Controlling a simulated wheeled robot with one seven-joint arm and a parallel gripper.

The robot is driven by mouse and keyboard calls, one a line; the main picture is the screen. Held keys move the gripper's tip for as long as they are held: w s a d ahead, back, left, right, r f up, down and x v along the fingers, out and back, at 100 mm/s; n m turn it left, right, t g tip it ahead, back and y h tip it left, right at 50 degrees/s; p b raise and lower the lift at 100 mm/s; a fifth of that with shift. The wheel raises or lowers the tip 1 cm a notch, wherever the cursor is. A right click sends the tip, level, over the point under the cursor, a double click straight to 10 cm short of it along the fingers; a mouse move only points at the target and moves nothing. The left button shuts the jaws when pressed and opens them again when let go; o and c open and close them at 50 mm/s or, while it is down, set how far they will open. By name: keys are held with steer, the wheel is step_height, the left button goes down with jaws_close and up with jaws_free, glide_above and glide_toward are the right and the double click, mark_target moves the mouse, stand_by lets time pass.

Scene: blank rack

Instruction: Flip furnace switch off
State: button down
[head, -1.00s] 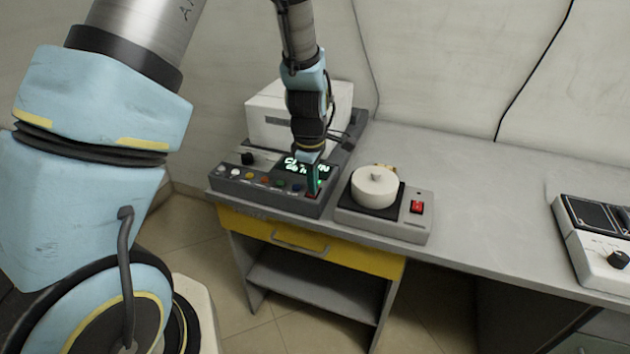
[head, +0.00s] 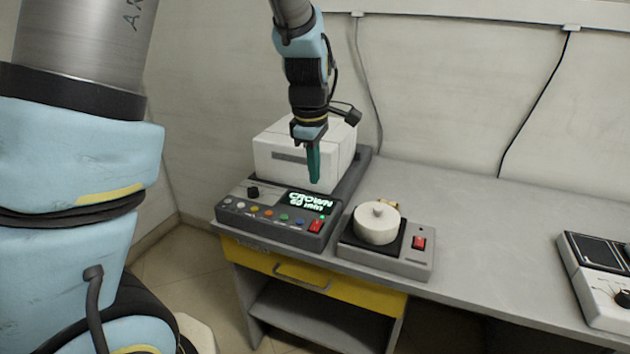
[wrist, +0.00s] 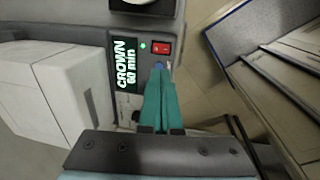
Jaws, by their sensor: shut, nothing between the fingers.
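The furnace (head: 277,158) is a white box on a dark grey base at the left end of the bench. Its front panel has a lit display (head: 311,201) reading "CROWN" with minutes below, a row of coloured buttons, and a red rocker switch (head: 316,226) at the right corner. A small green light glows beside the switch. The switch also shows in the wrist view (wrist: 160,48), just beyond my fingertips. My gripper (head: 313,180) points down with its green fingers shut and empty, above the panel and apart from the switch. Which way the rocker is tipped is hard to tell.
Right of the furnace stands a grey unit (head: 408,262) with a round white pot (head: 377,223) and its own red switch (head: 419,243). Another device (head: 597,280) sits at the far right. The bench between them is clear. A yellow drawer (head: 300,272) is below.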

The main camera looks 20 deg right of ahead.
mark_target(318, 222)
steer(key=shift+w+f, duration=0.1)
steer(key=shift+w+d+r+b, duration=0.15)
steer(key=shift+w+r+b, duration=0.2)
steer(key=shift+b, duration=0.9)
steer(key=shift+f, duration=0.2)
steer(key=f, duration=0.4)
steer(key=w+f+p, duration=0.1)
steer(key=f, duration=0.4)
steer(key=d+f+p, duration=0.1)
steer(key=f, duration=0.3)
steer(key=shift+w+f, duration=0.2)
steer(key=shift+f, duration=0.15)
steer(key=shift+d+f, duration=0.1)
